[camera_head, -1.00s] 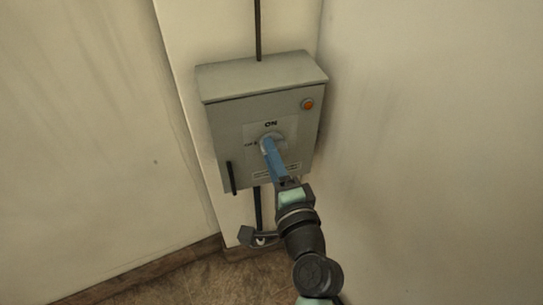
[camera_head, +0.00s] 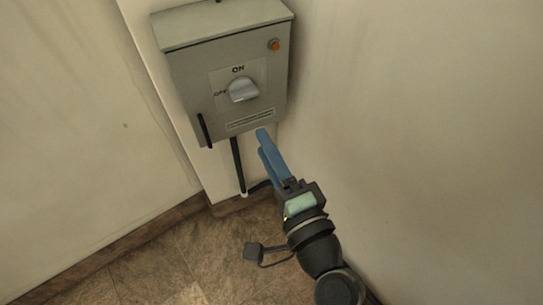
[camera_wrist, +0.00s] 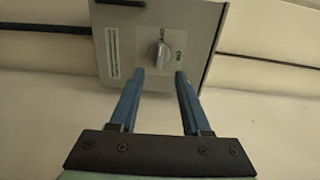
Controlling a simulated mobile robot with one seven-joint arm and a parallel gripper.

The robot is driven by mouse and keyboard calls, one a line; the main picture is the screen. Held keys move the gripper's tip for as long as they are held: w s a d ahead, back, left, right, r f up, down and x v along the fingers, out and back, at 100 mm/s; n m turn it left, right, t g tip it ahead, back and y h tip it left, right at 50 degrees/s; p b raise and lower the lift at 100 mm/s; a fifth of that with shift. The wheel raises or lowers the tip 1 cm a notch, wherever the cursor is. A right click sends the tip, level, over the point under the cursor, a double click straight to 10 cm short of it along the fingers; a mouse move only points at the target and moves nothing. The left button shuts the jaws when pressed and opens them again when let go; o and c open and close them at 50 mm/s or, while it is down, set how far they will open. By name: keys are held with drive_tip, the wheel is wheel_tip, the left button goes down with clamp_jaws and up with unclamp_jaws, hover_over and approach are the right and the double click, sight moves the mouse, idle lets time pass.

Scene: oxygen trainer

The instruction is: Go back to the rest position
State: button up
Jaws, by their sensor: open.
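My gripper (camera_head: 263,142) has two blue fingers and is empty, below and apart from the grey switch box. In the wrist view its fingers (camera_wrist: 158,75) stand apart with a clear gap. The grey box (camera_head: 180,88) hangs on the wall and carries a grey rotary knob (camera_head: 243,90) between ON and OFF labels. The knob also shows in the wrist view (camera_wrist: 159,54), beyond the fingertips and not touched. In the head view the knob's grip lies roughly sideways; I cannot tell its exact setting.
An orange lamp (camera_head: 274,45) is at the box's upper right and a black handle (camera_head: 204,130) at its lower left. A black cable (camera_head: 238,165) runs down below the box. A wall (camera_head: 420,130) stands close on the right. The brown floor (camera_head: 150,265) at lower left is clear.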

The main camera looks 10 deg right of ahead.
drive_tip(key=shift+v, duration=0.85)
